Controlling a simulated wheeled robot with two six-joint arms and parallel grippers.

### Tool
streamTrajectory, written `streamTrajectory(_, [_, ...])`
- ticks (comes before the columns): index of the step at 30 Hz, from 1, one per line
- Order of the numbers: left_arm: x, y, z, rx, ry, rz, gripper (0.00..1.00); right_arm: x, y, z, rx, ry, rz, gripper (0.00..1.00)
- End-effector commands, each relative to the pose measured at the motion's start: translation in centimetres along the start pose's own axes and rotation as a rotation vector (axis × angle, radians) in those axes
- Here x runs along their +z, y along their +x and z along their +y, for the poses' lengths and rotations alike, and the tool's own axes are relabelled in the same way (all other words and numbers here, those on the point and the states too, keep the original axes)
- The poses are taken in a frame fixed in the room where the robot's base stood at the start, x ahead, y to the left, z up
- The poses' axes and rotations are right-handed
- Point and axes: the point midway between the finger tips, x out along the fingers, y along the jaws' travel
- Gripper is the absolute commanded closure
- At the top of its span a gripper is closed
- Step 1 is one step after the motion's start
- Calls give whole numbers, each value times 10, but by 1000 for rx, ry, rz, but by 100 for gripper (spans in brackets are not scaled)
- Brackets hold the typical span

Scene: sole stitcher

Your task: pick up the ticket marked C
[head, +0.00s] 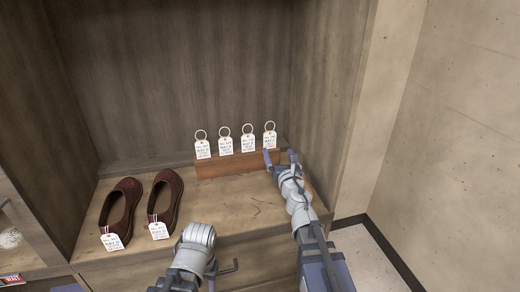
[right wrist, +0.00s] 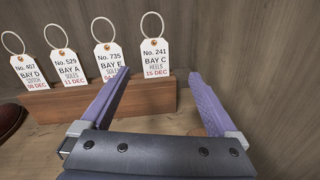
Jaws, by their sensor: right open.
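The ticket marked C (right wrist: 155,58) is a white tag reading "No. 241 BAY C HEELS 15 DEC", with a metal ring on top. It stands upright at the right end of a row on a wooden block (right wrist: 60,106). In the head view the C ticket (head: 269,140) is also rightmost. My right gripper (right wrist: 160,75) is open. In the wrist view its fingers show on either side of the C ticket, apart from it, the left one overlapping the neighbouring E ticket. In the head view the right gripper (head: 280,155) is at the block's right end. My left gripper is not visible, only arm links.
Tickets E (right wrist: 108,61), A (right wrist: 70,68) and D (right wrist: 31,72) stand left of C, closely spaced. Two dark red shoes (head: 121,206) with tags sit on the shelf (head: 240,210) at left. The cabinet's right wall (head: 325,85) is close to my right gripper.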

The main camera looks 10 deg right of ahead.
Motion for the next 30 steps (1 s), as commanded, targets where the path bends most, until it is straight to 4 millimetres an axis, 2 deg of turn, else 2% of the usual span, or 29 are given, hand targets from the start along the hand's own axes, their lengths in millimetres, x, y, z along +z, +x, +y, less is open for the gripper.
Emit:
streamTrajectory(1, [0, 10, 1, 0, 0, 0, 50, -10, 0, -1, 27, -64, 4, 5])
streamTrajectory(3, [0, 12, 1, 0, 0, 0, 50, -13, 0, 1, 54, -125, 9, 5])
streamTrajectory(10, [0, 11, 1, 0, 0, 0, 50, -13, 3, 4, 74, -165, 12, 5])
streamTrajectory(17, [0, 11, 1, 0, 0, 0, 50, -13, 27, 4, 73, -161, 12, 5])
streamTrajectory(23, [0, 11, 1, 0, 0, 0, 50, -13, 30, 4, 72, -160, 11, 5])
streamTrajectory(30, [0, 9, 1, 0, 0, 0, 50, -11, 60, -1, 71, -159, 11, 5])
